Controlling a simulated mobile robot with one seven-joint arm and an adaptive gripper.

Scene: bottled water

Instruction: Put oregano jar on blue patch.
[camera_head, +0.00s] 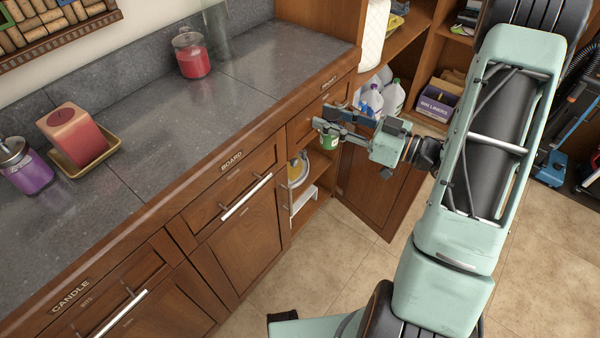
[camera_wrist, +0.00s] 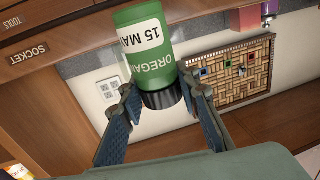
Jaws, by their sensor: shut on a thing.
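The oregano jar (camera_wrist: 150,48) is green with a white label band and a dark lid. In the wrist view its lid end lies between the fingertips of my gripper (camera_wrist: 160,98), which is shut on it. In the head view my gripper (camera_head: 338,122) holds the jar (camera_head: 329,141) in front of the cabinets, by an open lower cupboard, clear of the countertop. Much of the jar is hidden there by the fingers. I cannot make out a blue patch on the visible countertop.
The grey countertop (camera_head: 240,95) holds a red candle jar (camera_head: 191,58), a pink block on a tray (camera_head: 94,160) and a purple jar (camera_head: 28,172). An open cupboard door (camera_head: 378,192) stands below my gripper. A cork board (camera_wrist: 228,90) hangs on the wall.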

